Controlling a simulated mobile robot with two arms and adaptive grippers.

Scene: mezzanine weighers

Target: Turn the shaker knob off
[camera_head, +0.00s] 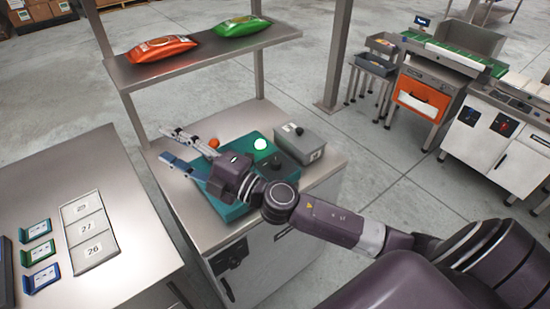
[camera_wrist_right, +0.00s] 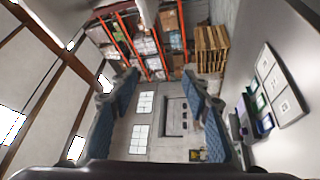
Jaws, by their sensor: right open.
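A teal control panel (camera_head: 232,212) lies on the metal cabinet top under the shelf. I cannot tell which of these is the shaker knob. My right gripper (camera_head: 168,144) is open and empty above the left side of the panel; my wrist and arm hide much of it. Its spread fingers also show in the right wrist view (camera_wrist_right: 152,85).
A shelf (camera_head: 180,66) with an orange bag (camera_head: 161,48) and a green bag (camera_head: 241,26) spans above the cabinet. A table at left holds numbered plates (camera_head: 91,236) and small blue and green holders (camera_head: 40,253). Machines stand at right across open floor.

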